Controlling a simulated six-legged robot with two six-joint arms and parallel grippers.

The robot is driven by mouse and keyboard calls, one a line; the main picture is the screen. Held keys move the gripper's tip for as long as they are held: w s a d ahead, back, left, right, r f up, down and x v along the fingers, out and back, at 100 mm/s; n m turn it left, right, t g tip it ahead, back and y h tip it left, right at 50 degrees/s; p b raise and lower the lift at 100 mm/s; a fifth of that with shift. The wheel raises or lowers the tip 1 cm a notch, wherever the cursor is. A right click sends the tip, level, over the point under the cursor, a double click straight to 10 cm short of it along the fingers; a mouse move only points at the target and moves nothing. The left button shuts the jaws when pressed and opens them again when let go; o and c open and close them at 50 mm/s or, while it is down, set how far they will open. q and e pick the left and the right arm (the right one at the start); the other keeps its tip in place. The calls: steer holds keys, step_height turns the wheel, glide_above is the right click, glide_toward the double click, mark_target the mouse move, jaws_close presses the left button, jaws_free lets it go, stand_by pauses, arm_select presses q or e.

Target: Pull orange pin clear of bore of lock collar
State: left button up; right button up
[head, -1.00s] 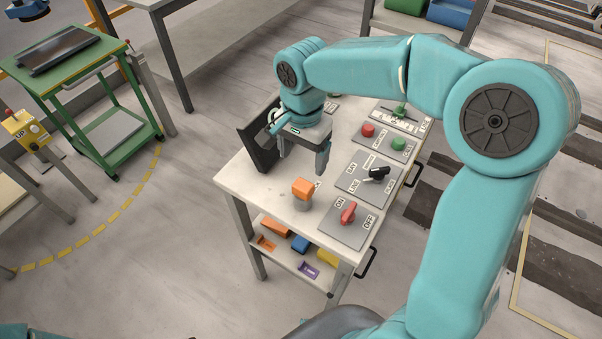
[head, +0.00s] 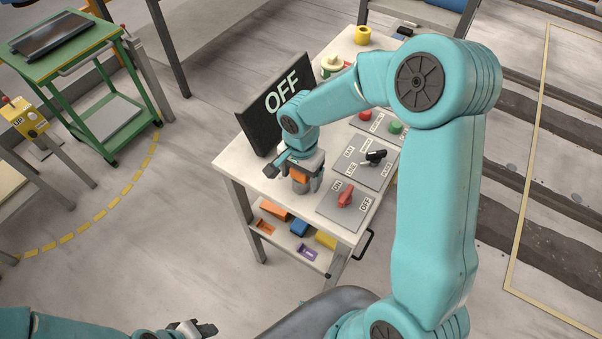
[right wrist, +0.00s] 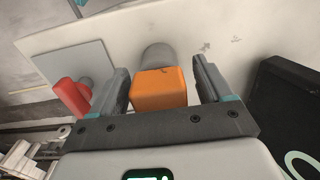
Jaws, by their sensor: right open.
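The orange pin (head: 300,175) has a block-shaped head and stands in the grey lock collar (head: 299,188) on the white bench top. My right gripper (head: 304,184) is over it, partly hiding pin and collar. In the right wrist view the open right fingers (right wrist: 162,84) stand on either side of the orange pin head (right wrist: 160,92), with a gap on both sides. The grey round collar (right wrist: 157,55) shows behind the head. The pin's shaft and the bore are hidden. My left gripper (head: 194,329) is low at the bottom edge, far from the bench; its jaw opening is unclear.
A black OFF display (head: 262,125) stands close left of my right gripper. A red ON/OFF handle (head: 345,196) is on a plate just right of the collar, also seen in the right wrist view (right wrist: 72,98). A black selector (head: 375,156) lies beyond it.

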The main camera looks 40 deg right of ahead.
steer(key=c, duration=1.2)
steer(key=shift+r, duration=0.25)
steer(key=shift+r+p, duration=1.7)
steer(key=shift+r, duration=1.05)
steer(key=shift+r+p, duration=1.85)
steer(key=shift+r, duration=1.2)
steer(key=shift+f, duration=0.1)
